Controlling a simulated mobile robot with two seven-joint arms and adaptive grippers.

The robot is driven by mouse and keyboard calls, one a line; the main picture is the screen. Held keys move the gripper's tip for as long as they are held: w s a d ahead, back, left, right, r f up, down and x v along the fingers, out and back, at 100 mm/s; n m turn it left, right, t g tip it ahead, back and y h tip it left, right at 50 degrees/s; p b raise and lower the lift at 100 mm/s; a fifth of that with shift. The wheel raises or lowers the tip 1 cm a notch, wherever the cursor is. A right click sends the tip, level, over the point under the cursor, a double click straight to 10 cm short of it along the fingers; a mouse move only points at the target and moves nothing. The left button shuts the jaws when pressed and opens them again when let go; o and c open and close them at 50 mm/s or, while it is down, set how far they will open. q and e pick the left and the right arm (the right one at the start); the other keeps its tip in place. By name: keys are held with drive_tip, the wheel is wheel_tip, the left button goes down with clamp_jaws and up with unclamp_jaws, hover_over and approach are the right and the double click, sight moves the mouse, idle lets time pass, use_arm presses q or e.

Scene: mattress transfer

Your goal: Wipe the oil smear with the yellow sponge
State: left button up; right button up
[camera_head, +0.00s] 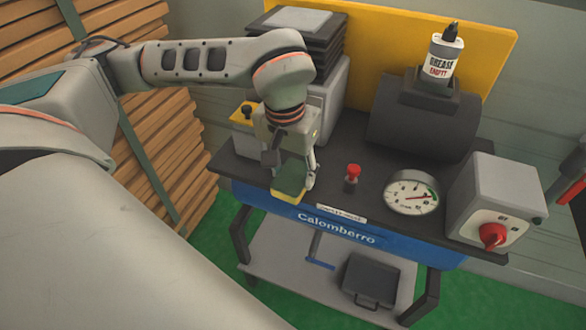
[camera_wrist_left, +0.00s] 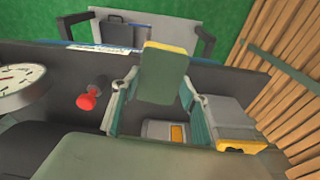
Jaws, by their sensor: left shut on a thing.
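My left gripper (camera_head: 289,172) is shut on the yellow sponge (camera_head: 287,188), which has a green face. It holds the sponge near the front edge of the dark bench top, left of the red push button. In the left wrist view the sponge (camera_wrist_left: 163,76) sits between the two fingers of my left gripper (camera_wrist_left: 160,85), its green face toward the camera and a yellow edge showing at the top. I cannot tell whether the sponge touches the bench. I cannot make out the oil smear in either view. My right gripper is not in view.
The bench top (camera_head: 330,190) carries a red button (camera_head: 352,172), a round gauge (camera_head: 411,193), a grey box with a red knob (camera_head: 497,205), a dark cylinder (camera_head: 424,120) and a grease bottle (camera_head: 442,58). A lower shelf (camera_head: 300,262) holds a dark case (camera_head: 371,281).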

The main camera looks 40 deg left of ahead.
use_arm(q)
drive_tip(key=shift+f, duration=0.3)
drive_tip(key=shift+f+b, duration=0.35)
drive_tip(key=shift+f, duration=0.15)
